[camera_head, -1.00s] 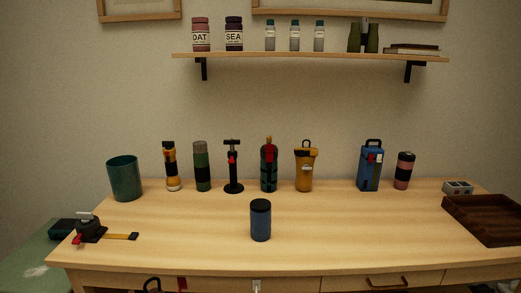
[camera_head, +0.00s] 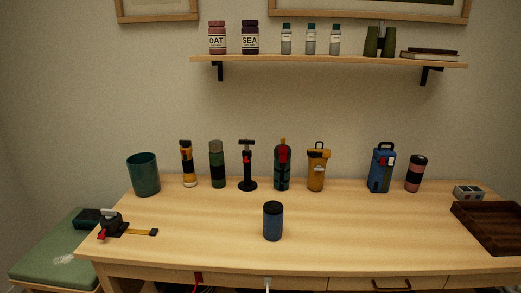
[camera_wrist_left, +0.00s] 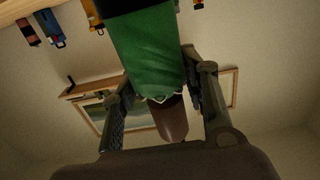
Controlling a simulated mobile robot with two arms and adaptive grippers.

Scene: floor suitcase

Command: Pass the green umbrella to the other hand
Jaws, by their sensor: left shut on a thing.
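The green umbrella (camera_wrist_left: 150,52) shows in the left wrist view, with folded green cloth and a dark brown end (camera_wrist_left: 172,120) below a pale scalloped edge. My left gripper (camera_wrist_left: 160,84) is shut on it, one finger on each side of the umbrella. Its far part runs out of the top of that view. The head view shows neither the umbrella nor either gripper. My right gripper is in no view.
The wooden workbench (camera_head: 330,225) holds a blue canister (camera_head: 273,222) at its middle and a row of flasks and tools along the back. A teal cup (camera_head: 144,175) stands at left, and a brown tray (camera_head: 490,225) at right. A shelf (camera_head: 330,61) hangs above.

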